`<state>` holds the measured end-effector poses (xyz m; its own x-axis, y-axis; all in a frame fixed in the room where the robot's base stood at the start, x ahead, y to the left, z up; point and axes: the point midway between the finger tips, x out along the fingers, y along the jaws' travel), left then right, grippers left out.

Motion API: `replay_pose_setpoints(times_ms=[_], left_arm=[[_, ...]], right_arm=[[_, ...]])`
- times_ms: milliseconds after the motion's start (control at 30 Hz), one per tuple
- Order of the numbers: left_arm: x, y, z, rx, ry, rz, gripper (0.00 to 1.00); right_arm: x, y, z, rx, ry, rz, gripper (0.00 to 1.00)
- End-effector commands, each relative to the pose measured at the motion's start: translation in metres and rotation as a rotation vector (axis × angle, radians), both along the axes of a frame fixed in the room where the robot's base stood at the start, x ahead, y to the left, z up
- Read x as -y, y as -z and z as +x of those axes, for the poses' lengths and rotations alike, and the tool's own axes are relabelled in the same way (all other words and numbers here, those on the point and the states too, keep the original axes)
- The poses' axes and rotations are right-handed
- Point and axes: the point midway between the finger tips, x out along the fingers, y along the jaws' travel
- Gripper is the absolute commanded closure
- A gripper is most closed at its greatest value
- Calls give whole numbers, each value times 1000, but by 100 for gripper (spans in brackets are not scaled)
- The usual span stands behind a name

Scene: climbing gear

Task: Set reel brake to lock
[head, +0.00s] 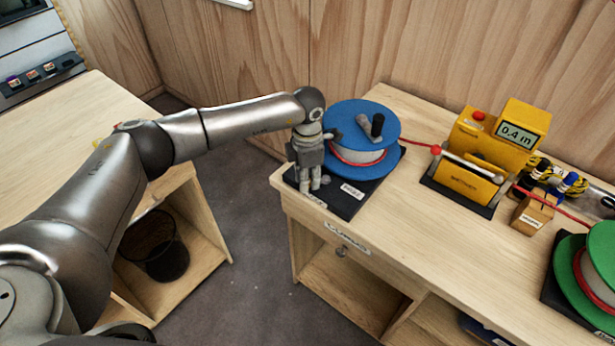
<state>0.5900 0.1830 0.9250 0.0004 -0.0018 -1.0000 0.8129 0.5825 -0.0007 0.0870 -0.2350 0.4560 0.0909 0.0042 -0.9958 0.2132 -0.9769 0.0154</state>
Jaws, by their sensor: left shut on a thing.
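The blue reel (376,125) with red cord and a black-knobbed crank stands on a black base (354,203) at the left end of the bench. My left gripper (315,188) points down at the front left corner of this base, beside the reel. Its fingers are shut on the reel brake lever, which they hide almost wholly. Small white labels lie on the base by the fingertips, too small to read surely. I cannot tell the lever's setting. My right gripper is not in view.
The red cord runs right to a yellow measuring device (468,180) with a display reading 0.4 in. A small wooden block (533,215) and a green reel (572,280) stand further right. A dark bin (158,250) sits low at left.

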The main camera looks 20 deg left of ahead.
Motion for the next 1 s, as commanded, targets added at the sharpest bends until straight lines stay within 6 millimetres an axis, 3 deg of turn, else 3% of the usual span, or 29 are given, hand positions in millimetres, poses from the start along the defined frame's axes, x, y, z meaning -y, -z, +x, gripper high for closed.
replay_pose_setpoints(times_ms=[400,800,833,1000], left_arm=[[-5,4,8,2,166,3,100],[-6,0,9,0,202,2,100],[-6,0,9,1,202,3,77],[-6,0,9,0,201,2,57]], right_arm=[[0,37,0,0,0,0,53],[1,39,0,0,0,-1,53],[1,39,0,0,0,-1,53],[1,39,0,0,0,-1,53]])
